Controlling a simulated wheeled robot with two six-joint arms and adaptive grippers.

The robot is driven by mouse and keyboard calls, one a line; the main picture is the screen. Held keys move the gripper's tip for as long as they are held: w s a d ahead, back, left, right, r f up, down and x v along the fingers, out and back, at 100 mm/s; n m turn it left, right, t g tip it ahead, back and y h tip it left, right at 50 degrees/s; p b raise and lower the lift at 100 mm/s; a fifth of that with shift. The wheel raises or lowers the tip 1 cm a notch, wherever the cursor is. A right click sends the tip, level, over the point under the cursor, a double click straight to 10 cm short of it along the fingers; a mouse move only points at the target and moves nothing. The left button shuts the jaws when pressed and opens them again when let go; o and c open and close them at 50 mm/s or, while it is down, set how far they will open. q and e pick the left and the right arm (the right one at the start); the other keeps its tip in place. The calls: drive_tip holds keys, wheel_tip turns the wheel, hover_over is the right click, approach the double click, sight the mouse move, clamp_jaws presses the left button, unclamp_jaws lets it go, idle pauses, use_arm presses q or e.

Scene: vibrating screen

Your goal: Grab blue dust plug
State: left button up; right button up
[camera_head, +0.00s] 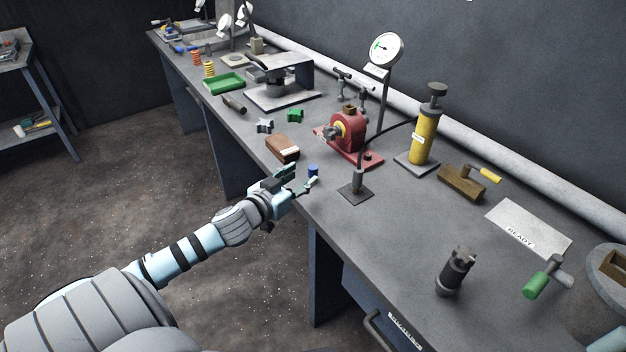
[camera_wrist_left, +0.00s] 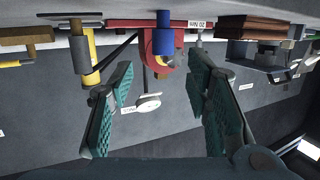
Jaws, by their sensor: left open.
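The blue dust plug (camera_head: 313,170) is a small blue cylinder standing on the grey workbench near its front edge. In the left wrist view the blue dust plug (camera_wrist_left: 163,41) shows near the top middle, ahead of the fingers and between their lines. My left gripper (camera_head: 300,178) is at the bench's front edge, just to the left of and in front of the plug. Its green-padded fingers (camera_wrist_left: 160,95) are spread apart with nothing between them. My right gripper is not in view.
A brown block (camera_head: 282,148) lies just behind the gripper. A red hand-wheel device (camera_head: 347,130) stands behind the plug, and a dark post on a plate (camera_head: 356,187) stands to its right. A yellow cylinder (camera_head: 424,138) stands further right.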

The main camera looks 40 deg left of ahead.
sight(311, 169)
use_arm(q)
drive_tip(key=b+x, duration=0.2)
drive_tip(key=x, duration=0.4)
drive_tip(key=shift+w+a+f+b, duration=0.2)
drive_tip(key=shift+w+f+b, duration=0.05)
drive_tip(key=shift+w+b, duration=0.1)
drive_tip(key=shift+w, duration=0.25)
drive_tip(key=shift+s+r, duration=0.1)
drive_tip(key=c, duration=0.7)
drive_tip(key=shift+c, duration=1.3)
